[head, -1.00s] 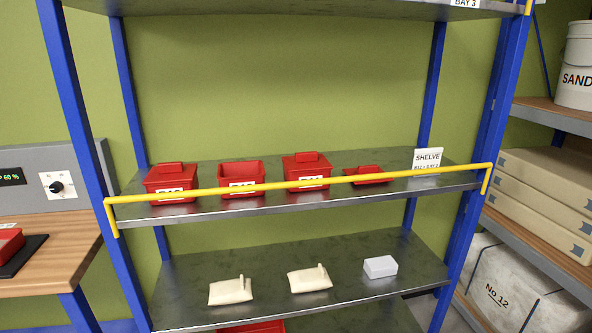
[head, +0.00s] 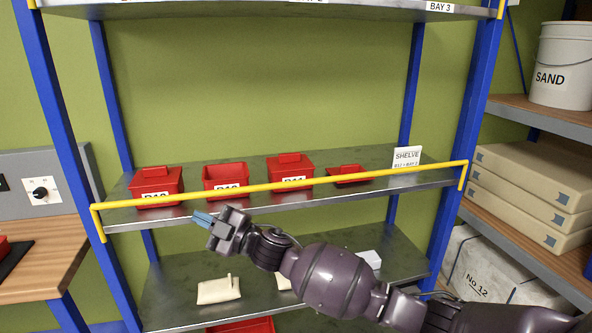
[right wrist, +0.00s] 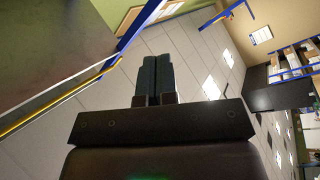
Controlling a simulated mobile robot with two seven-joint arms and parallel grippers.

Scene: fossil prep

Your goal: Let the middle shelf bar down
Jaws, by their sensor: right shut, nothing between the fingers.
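The yellow middle shelf bar (head: 330,178) runs across the front of the middle shelf (head: 420,180), with a bent end at each blue post. It stands raised, passing in front of the red boxes. My right gripper (head: 203,219) is shut and empty, just below the bar's left half and in front of the shelf edge; I cannot tell the exact gap. In the right wrist view the shut fingers (right wrist: 158,78) show with nothing between them, and the bar (right wrist: 62,100) runs along the left. My left gripper is not in view.
Red boxes (head: 225,176) and a small red tray (head: 347,173) stand behind the bar, beside a white sign (head: 407,158). Pale bags (head: 219,290) lie on the lower shelf. Blue posts (head: 62,130) flank the shelves. A wooden bench (head: 40,262) is at left.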

